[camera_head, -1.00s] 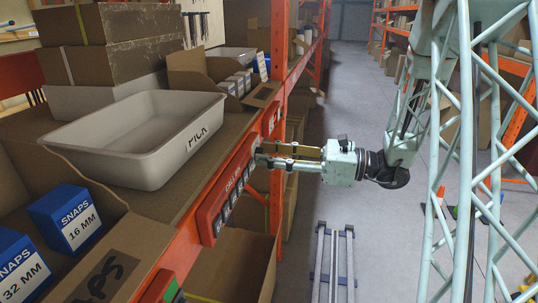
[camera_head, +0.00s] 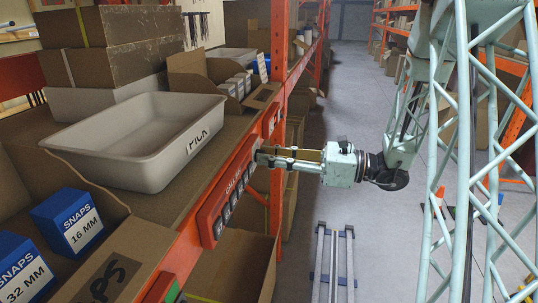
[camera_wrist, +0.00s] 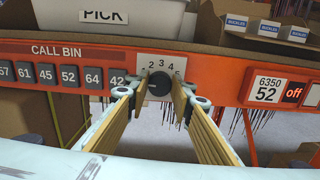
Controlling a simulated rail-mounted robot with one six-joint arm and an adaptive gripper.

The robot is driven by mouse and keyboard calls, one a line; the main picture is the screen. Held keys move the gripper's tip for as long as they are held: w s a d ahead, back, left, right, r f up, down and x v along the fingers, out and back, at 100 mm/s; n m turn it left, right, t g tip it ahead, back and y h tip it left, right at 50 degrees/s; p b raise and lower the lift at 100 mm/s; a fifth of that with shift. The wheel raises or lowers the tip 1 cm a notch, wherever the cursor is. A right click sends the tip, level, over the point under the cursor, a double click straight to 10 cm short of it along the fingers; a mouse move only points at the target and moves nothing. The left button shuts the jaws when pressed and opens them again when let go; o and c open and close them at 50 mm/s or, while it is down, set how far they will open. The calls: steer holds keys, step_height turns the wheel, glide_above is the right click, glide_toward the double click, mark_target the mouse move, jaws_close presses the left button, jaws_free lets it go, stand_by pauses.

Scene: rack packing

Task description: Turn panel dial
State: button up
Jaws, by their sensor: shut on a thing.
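The panel dial (camera_wrist: 160,84) is a dark round knob on a white plate (camera_wrist: 159,60) marked with the numbers 1 to 5, set in the orange rail. My gripper (camera_wrist: 159,92) is shut on the dial, with one finger at its left side and one at its right. Which number the dial points to cannot be told. In the head view my gripper (camera_head: 260,158) reaches left to the rail, and the dial is hidden there.
Left of the dial is the red CALL BIN panel (camera_wrist: 60,65) with numbered buttons. Right of it is a display (camera_wrist: 268,88) reading 6350, 52, beside an "off" label. A pale PICK tray (camera_head: 195,150) stands on the shelf above. The aisle floor (camera_head: 350,120) is open.

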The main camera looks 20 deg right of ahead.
steer(key=shift+r+m+p, duration=0.1)
steer(key=shift+m+p, duration=0.3)
steer(key=shift+p, duration=0.1)
steer(key=shift+w+d+m+p, duration=0.1)
steer(key=shift+w+m+p, duration=0.05)
steer(key=shift+m+p, duration=5.85)
steer(key=shift+f+n+p, duration=0.2)
steer(key=shift+n+p, duration=0.5)
steer(key=shift+p, duration=0.5)
steer(key=o, duration=0.9)
steer(key=shift+c, duration=0.2)
steer(key=shift+d, duration=0.15)
steer(key=v, duration=1.1)
steer(key=shift+s+d, duration=0.25)
steer(key=shift+d, duration=0.1)
